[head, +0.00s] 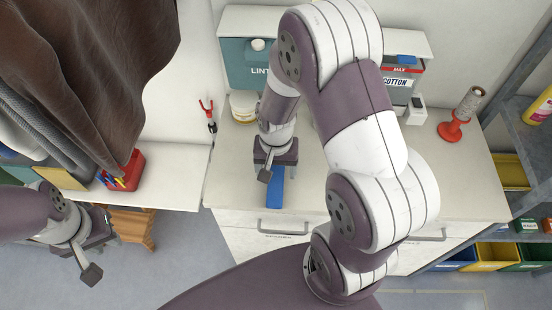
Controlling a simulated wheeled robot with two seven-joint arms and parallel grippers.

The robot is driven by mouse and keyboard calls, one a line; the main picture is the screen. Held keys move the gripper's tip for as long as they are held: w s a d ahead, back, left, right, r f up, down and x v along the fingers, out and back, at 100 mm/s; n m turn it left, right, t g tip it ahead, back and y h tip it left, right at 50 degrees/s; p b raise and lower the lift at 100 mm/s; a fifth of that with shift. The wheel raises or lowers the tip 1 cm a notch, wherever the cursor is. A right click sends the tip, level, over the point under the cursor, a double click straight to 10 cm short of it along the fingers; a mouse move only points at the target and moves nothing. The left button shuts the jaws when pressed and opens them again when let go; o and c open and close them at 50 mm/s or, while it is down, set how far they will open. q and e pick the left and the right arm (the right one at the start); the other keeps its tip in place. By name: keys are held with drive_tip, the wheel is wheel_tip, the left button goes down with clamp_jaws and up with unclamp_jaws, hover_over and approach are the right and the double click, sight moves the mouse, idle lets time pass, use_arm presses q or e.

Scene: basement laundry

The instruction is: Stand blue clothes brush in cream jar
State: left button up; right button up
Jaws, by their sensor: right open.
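The blue clothes brush (275,187) lies on the pale worktop near its front edge, partly hidden by my right gripper (268,172). My right gripper is open, pointing down over the brush's far part; whether a finger touches the brush cannot be seen.
Red-handled tool (208,112) stands left of the jar. A teal lint box (240,68) is behind it. A red spool stand (456,122) and a cotton box (404,80) are at the right. A red caddy (127,172) is on the left counter. The worktop's right front is clear.

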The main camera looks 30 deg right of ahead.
drive_tip(key=s+a+r+n, duration=0.1)
drive_tip(key=s+r+n, duration=0.1)
drive_tip(key=r+n, duration=0.1)
drive_tip(key=s+a+r+n+t, duration=0.1)
drive_tip(key=s+r+n, duration=0.1)
drive_tip(key=r, duration=0.4)
drive_tip(key=shift+s+a+n, duration=0.25)
drive_tip(key=shift+n, duration=0.55)
drive_tip(key=shift+w, duration=0.1)
